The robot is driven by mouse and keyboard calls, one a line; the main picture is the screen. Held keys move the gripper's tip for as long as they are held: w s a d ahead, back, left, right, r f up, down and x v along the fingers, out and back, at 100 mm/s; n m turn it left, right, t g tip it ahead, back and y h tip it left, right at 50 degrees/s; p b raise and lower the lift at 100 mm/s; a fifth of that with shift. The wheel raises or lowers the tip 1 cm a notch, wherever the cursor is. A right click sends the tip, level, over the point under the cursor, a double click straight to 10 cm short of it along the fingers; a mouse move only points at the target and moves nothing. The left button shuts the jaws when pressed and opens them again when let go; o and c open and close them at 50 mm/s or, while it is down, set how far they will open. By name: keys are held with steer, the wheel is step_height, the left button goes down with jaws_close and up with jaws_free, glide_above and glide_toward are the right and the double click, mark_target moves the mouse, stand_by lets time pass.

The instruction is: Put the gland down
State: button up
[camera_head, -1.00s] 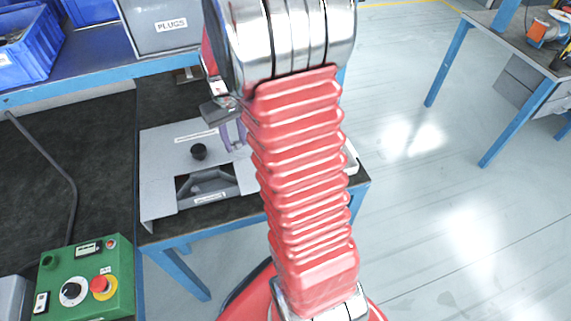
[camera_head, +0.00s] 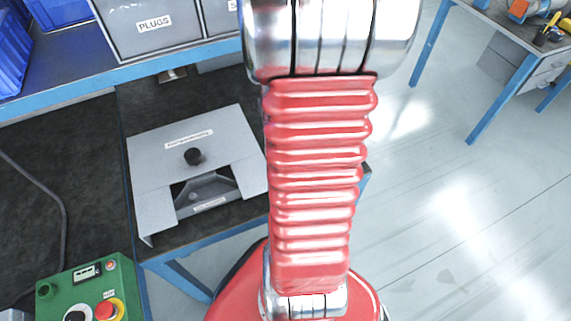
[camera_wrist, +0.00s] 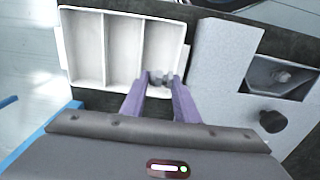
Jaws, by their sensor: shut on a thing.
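The gland (camera_wrist: 162,76) is a small grey piece between the two purple fingertips of my gripper (camera_wrist: 161,84) in the wrist view. My gripper is shut on it. Both appear over the near end of the right-hand compartment of a white tray (camera_wrist: 107,12) with three compartments, all otherwise empty as far as I see. I cannot tell whether the gland touches the tray floor. In the head view my red arm hides the gripper, the gland and the tray.
A grey sheet-metal fixture (camera_head: 228,125) with a black knob (camera_head: 193,157) stands left of my arm, close beside the tray in the wrist view. A green control box (camera_head: 88,285) is at lower left. Grey bins (camera_head: 155,42) line the back shelf.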

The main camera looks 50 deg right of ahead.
steer(key=shift+s+d, duration=0.1)
steer(key=shift+s, duration=0.05)
steer(key=shift+f, duration=3.1)
steer(key=shift+f, duration=0.1)
steer(key=shift+f, duration=1.8)
steer(key=o, duration=0.7)
steer(key=shift+f, duration=0.1)
steer(key=shift+o, duration=0.2)
